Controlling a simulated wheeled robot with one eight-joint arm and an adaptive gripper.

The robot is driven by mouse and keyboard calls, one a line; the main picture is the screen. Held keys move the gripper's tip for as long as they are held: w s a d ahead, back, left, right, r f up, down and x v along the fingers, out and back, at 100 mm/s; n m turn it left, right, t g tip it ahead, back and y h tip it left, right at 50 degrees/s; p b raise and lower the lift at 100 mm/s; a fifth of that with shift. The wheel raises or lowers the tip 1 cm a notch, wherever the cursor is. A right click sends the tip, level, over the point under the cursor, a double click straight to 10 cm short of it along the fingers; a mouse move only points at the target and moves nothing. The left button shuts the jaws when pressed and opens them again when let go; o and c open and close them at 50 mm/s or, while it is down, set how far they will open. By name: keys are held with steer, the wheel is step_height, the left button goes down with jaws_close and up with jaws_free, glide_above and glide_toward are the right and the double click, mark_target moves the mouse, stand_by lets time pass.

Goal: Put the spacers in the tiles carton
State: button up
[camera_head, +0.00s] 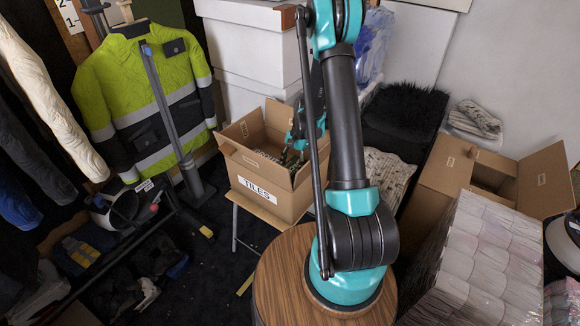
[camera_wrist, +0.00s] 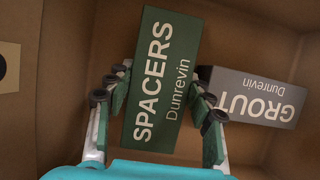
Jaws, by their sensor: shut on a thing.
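The tiles carton (camera_head: 265,196) is an open cardboard box with a "TILES" label, standing on a small stand in the middle of the head view. My gripper (camera_wrist: 158,115) is inside the carton, shut on the spacers (camera_wrist: 166,62), a dark green box lettered "SPACERS Dunrevin". The fingers press on its two long sides. In the head view my gripper is mostly hidden by the carton wall and my arm. A grey box of grout (camera_wrist: 252,92) lies in the carton just right of the spacers. I cannot tell whether the spacers touch the carton floor.
A second open carton (camera_head: 446,166) stands at the right, behind a wrapped stack (camera_head: 480,260). A hi-vis jacket (camera_head: 150,90) hangs at the left near a metal rail. White boxes (camera_head: 245,50) are stacked behind the tiles carton.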

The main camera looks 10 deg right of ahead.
steer(key=o, duration=1.3)
steer(key=v, duration=1.2)
steer(key=s+r+n+t+h, duration=0.3)
steer(key=s+r+n+t, duration=0.7)
steer(key=r, duration=0.3)
steer(key=s+f+g, duration=0.1)
steer(key=s+f, duration=0.2)
steer(key=s, duration=0.4)
steer(key=s+f+g, duration=0.1)
steer(key=s+f, duration=0.2)
steer(key=s, duration=0.4)
steer(key=shift+d+f+m+g, duration=0.3)
steer(key=shift+f, duration=0.05)
